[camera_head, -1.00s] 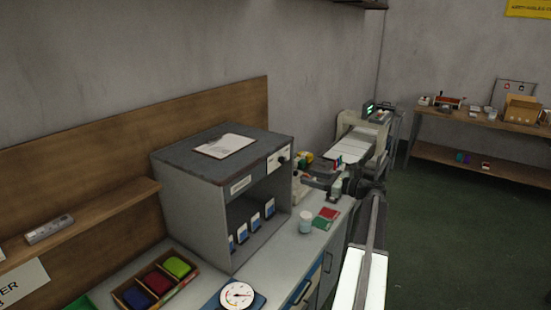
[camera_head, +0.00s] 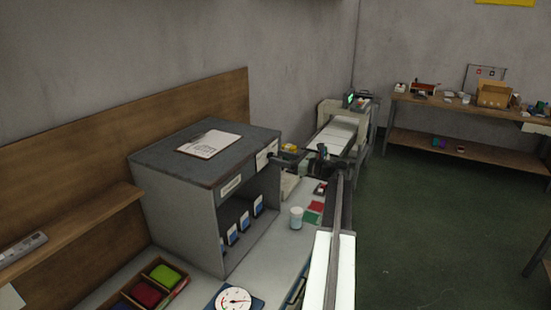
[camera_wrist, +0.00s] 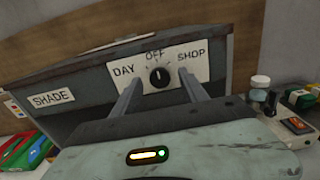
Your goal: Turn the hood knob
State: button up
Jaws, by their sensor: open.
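The hood (camera_head: 205,180) is a grey box with a dark top and an open front on the bench. In the wrist view its knob (camera_wrist: 159,77) is round and black on a white plate (camera_wrist: 119,69) marked DAY, OFF and SHOP. The knob's pointer is upright, toward OFF. My gripper (camera_wrist: 159,90) is open, with one finger on each side of the knob in that view. I cannot tell whether the fingers touch it. In the head view the knob is hidden by my arm's end at the hood's right corner.
A notepad (camera_head: 209,142) lies on the hood. Below are a white cup (camera_head: 296,217), a round dial gauge (camera_head: 233,299) and a wooden tray (camera_head: 184,284) of coloured pieces. The SHADE label (camera_wrist: 52,99) is left of the plate. Floor (camera_head: 430,230) is clear at right.

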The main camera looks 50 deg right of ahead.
jog(key=shift+w+a, duration=0.2)
jog(key=shift+w, duration=0.45)
jog(key=shift+a, duration=0.1)
grip_shut()
jog(key=shift+n, duration=0.3)
jog(key=n, duration=0.4)
jog(key=shift+s, duration=0.1)
jog(key=shift+n, duration=2.7)
grip_release()
